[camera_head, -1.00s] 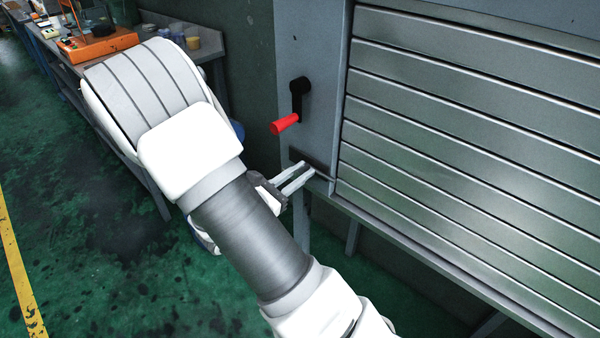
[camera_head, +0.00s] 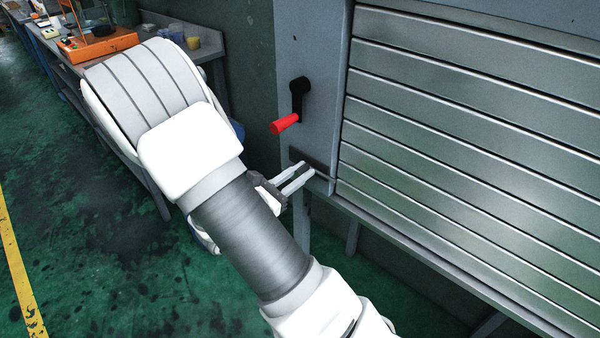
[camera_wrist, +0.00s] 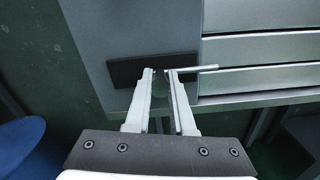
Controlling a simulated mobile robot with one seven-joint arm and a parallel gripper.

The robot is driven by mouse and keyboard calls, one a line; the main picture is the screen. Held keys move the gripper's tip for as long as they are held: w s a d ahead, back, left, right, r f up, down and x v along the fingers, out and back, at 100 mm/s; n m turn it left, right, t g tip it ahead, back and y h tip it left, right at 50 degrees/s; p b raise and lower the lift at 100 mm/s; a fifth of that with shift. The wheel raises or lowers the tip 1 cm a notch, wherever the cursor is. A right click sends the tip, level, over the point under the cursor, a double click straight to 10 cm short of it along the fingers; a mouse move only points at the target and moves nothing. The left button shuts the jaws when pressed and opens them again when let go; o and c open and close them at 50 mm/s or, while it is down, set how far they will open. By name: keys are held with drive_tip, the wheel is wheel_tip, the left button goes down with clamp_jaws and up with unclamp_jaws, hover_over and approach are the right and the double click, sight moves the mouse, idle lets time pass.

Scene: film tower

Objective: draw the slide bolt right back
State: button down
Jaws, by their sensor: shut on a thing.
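The slide bolt (camera_wrist: 200,69) shows in the wrist view as a thin pale rod. It runs sideways from between my fingertips, past the dark backing plate (camera_wrist: 122,70), to the edge of the slatted shutter (camera_wrist: 262,47). My gripper (camera_wrist: 160,76) is shut on the bolt's knob, which the fingers mostly hide, in front of the plate. In the head view my gripper (camera_head: 308,168) reaches the plate at the lower part of the grey side post (camera_head: 312,50). A short stretch of the rod (camera_head: 322,176) shows right of the fingertips.
A crank with a red handle (camera_head: 285,124) sticks out of the post just above my gripper. A workbench (camera_head: 215,48) with an orange device (camera_head: 97,45) stands at the back left. A blue round thing (camera_wrist: 20,145) is at lower left in the wrist view. Green floor is open at left.

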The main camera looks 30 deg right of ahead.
sight(299, 158)
drive_tip(key=shift+w+a+p, duration=0.15)
drive_tip(key=shift+w+a, duration=0.2)
drive_tip(key=shift+w, duration=0.55)
drive_tip(key=shift+w+a+p, duration=0.15)
drive_tip(key=shift+w+a, duration=0.2)
drive_tip(key=shift+w, duration=0.55)
drive_tip(key=c, duration=0.8)
unclamp_jaws()
drive_tip(key=shift+o, duration=0.2)
drive_tip(key=p+v, duration=0.1)
drive_tip(key=v, duration=1.6)
drive_tip(key=shift+a+p, duration=0.2)
drive_tip(key=shift+p, duration=0.15)
drive_tip(key=shift+s+d+r, duration=0.1)
